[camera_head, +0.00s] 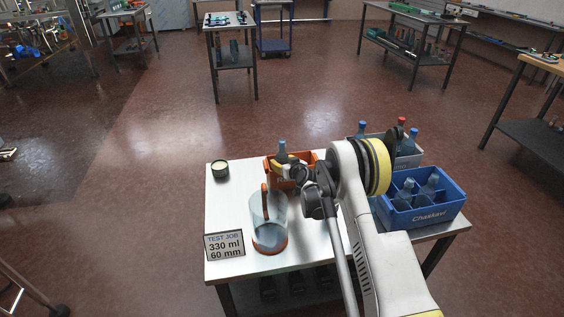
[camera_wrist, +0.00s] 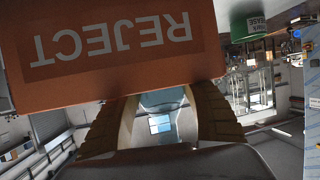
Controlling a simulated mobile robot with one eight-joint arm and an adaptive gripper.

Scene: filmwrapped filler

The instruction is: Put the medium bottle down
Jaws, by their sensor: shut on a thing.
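A bottle with a blue-grey neck (camera_head: 282,147) stands about upright at the orange crate (camera_head: 271,181), mostly hidden by my gripper and the crate. My gripper (camera_head: 289,161) is shut on this bottle. In the wrist view, my gripper's two yellow-brown fingers (camera_wrist: 160,122) close around the clear, pale blue bottle (camera_wrist: 163,100). There the picture is upside down, and the crate wall marked REJECT (camera_wrist: 115,45) fills the top, close to the fingers. Whether the bottle's base touches anything is hidden.
On the metal table (camera_head: 222,205) are a clear jug with orange trim (camera_head: 268,220), a sign reading 330 ml 60 mm (camera_head: 225,245), and a dark round tin (camera_head: 221,169). A blue Chaskavi crate (camera_head: 440,210) and a grey crate (camera_head: 408,161) hold bottles.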

